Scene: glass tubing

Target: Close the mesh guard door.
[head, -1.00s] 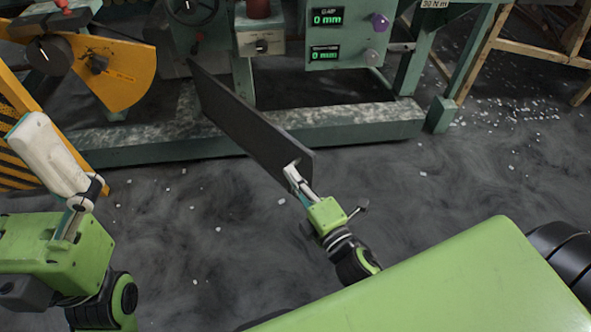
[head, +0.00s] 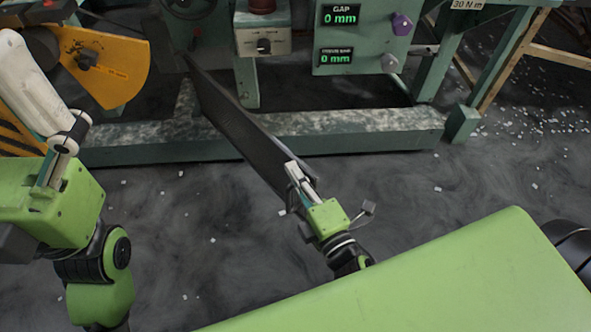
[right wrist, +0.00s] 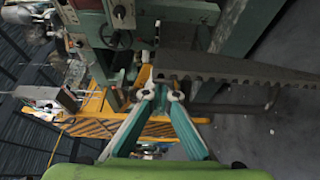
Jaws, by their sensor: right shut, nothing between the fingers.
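The guard door (head: 235,122) is a dark, flat panel standing out from the green machine toward me, seen at a steep angle in the head view. My right gripper (head: 292,170) is shut and empty at the panel's near end, overlapping it in the picture; I cannot tell if they touch. In the right wrist view the door (right wrist: 235,70) is a dark wedge with a toothed-looking lower edge, right of the gripper's fingertips (right wrist: 162,88). My left gripper (head: 35,85) is raised at the far left, away from the door; its jaws cannot be made out.
The green machine (head: 380,125) has a low base beam across the floor and a panel with a GAP display (head: 340,15). A yellow guard (head: 105,65) is at the left. A wooden frame (head: 515,55) stands back right. The floor before the machine is mostly clear.

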